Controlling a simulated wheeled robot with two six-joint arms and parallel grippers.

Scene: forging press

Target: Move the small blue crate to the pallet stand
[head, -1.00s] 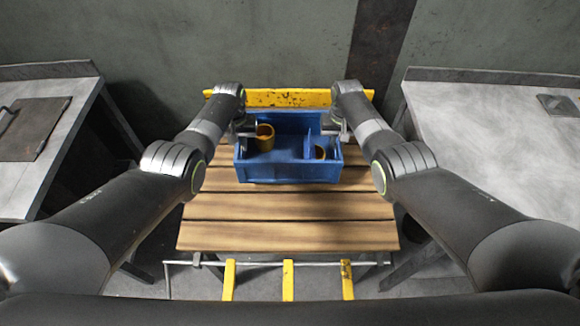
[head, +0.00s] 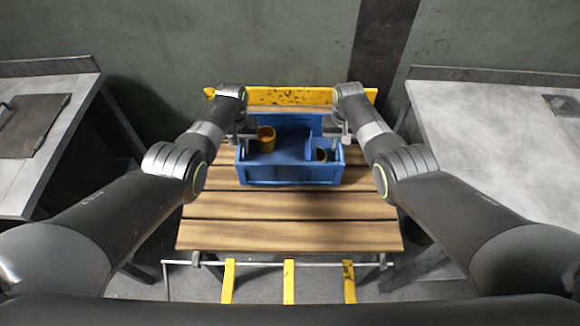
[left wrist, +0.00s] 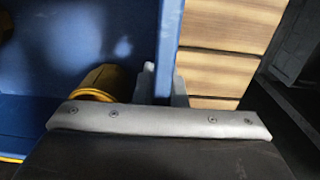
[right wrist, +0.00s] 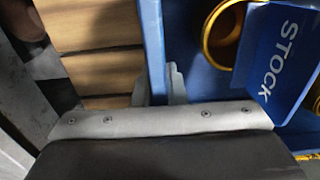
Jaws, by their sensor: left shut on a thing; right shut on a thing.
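The small blue crate (head: 290,174) is upright over the slatted wooden pallet stand (head: 290,236), towards its back; I cannot tell whether it touches the slats. It holds yellow cylindrical parts (head: 266,140) and a divider that reads STOCK in the right wrist view (right wrist: 285,55). My left gripper (head: 243,132) is shut on the crate's left wall, which also shows between its fingers in the left wrist view (left wrist: 168,50). My right gripper (head: 336,130) is shut on the right wall, also seen in the right wrist view (right wrist: 153,50). Fingertips are partly hidden.
A yellow backstop (head: 290,96) runs along the stand's back edge. Grey tables stand at the left (head: 50,140) and right (head: 490,140). The front slats are clear. Yellow bars (head: 289,281) and a metal rail lie at the front edge.

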